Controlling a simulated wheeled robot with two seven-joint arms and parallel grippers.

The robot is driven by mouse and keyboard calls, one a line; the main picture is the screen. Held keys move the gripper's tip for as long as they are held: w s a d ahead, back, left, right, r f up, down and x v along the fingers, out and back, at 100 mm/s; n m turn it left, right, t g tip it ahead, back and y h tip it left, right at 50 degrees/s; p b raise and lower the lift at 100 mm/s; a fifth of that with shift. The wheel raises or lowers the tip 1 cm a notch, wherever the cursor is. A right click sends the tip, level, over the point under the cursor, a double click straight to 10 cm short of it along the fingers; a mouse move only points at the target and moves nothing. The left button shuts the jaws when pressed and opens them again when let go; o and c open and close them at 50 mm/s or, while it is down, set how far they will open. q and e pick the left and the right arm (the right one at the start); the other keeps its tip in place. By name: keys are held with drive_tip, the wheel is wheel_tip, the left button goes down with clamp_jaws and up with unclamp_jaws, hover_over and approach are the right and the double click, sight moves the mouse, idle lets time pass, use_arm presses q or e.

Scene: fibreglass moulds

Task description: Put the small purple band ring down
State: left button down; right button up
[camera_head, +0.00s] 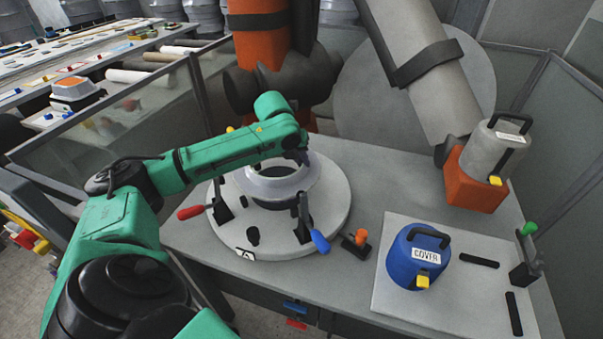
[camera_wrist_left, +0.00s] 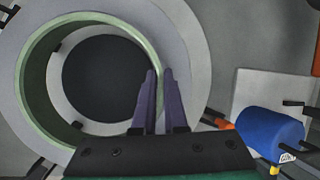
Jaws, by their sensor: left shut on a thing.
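The band ring (camera_head: 262,187) looks pale lavender-grey outside in the head view. In the left wrist view the purple-grey fingers (camera_wrist_left: 160,78) are shut on the ring's wall. My right gripper is not in view.
Clamps stand around the base, with a red handle (camera_head: 190,212), a blue handle (camera_head: 320,241) and an orange handle (camera_head: 361,237). A blue COVER container (camera_head: 405,268) stands on a pale board (camera_head: 388,300) at right. A grey canister (camera_head: 486,150) and an orange block (camera_head: 470,190) are behind it.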

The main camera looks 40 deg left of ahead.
use_arm(q)
wheel_tip(320, 180, down, 4)
drive_tip(key=shift+f, duration=0.15)
drive_tip(key=shift+s+f, duration=0.1)
drive_tip(key=shift+f, duration=0.2)
drive_tip(key=c, duration=1)
unclamp_jaws()
drive_tip(key=shift+f, duration=0.1)
drive_tip(key=shift+o, duration=0.2)
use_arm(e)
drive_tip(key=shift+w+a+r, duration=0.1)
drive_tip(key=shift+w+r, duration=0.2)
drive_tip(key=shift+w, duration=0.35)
use_arm(q)
drive_tip(key=v, duration=1.2)
drive_tip(key=shift+b, duration=0.3)
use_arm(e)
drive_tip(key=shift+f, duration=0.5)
